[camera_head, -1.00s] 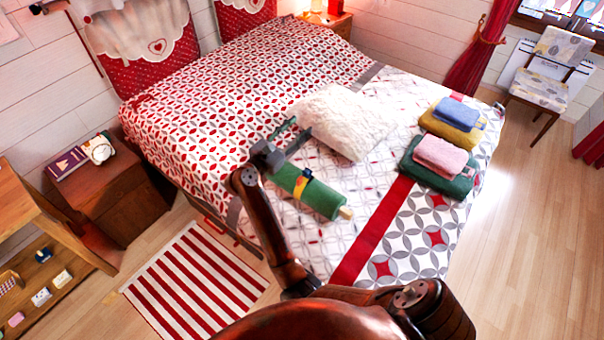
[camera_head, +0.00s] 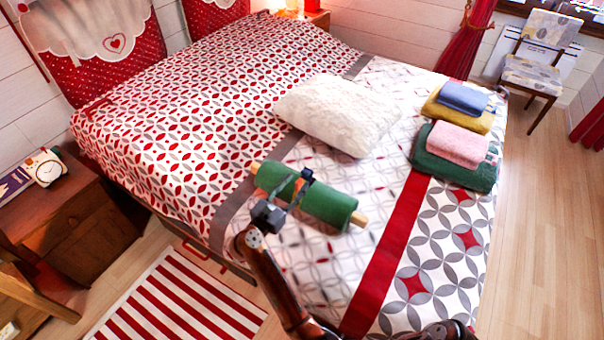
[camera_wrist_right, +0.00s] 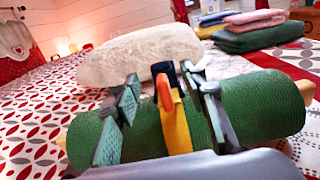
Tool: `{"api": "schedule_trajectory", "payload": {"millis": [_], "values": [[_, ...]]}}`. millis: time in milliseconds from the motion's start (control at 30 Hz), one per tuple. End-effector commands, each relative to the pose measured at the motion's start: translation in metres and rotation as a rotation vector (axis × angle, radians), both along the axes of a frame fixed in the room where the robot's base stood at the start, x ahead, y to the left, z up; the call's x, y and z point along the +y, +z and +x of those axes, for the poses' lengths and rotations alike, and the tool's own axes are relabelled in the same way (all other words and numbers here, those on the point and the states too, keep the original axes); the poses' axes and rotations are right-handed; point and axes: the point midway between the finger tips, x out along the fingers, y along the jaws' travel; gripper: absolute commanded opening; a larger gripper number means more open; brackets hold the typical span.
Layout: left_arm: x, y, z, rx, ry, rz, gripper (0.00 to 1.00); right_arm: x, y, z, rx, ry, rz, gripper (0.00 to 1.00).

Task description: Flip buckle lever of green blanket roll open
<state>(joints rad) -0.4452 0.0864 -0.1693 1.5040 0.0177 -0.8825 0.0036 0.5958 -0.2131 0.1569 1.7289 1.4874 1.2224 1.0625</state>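The green blanket roll (camera_head: 322,201) lies on the bed, with pale wooden ends showing at both sides. In the right wrist view, the roll (camera_wrist_right: 262,106) has a yellow strap (camera_wrist_right: 176,125) around it. An orange buckle lever (camera_wrist_right: 164,92) stands upright on the strap, beside a dark blue buckle part (camera_wrist_right: 172,72). My right gripper (camera_head: 292,191) is over the middle of the roll. Its fingers (camera_wrist_right: 168,86) are spread, one on each side of the strap and lever, with gaps to both. Whether the fingers touch the roll is unclear.
A fluffy white pillow (camera_head: 338,115) lies behind the roll. Folded towels, blue (camera_head: 462,98) on yellow and pink (camera_head: 457,145) on green, are stacked to the right. The bedspread (camera_head: 340,262) in front of the roll is clear. A nightstand (camera_head: 70,225) stands at the left.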

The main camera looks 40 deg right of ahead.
Motion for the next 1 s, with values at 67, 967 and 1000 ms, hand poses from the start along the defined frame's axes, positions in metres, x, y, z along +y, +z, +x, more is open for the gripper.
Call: {"api": "schedule_trajectory", "payload": {"millis": [67,967,1000], "values": [[-0.001,0.004,0.004,-0.002,0.0,-0.001,0.4,-0.012,0.002,0.004,-0.002,-0.002,-0.003,0.39],[-0.011,0.03,0.019,-0.001,-0.001,-0.012,0.4,-0.065,0.001,0.024,0.0,-0.001,0.0,0.29],[-0.011,0.029,0.019,-0.001,-0.001,-0.012,0.4,-0.065,0.001,0.024,0.0,-0.001,0.0,0.26]]}}
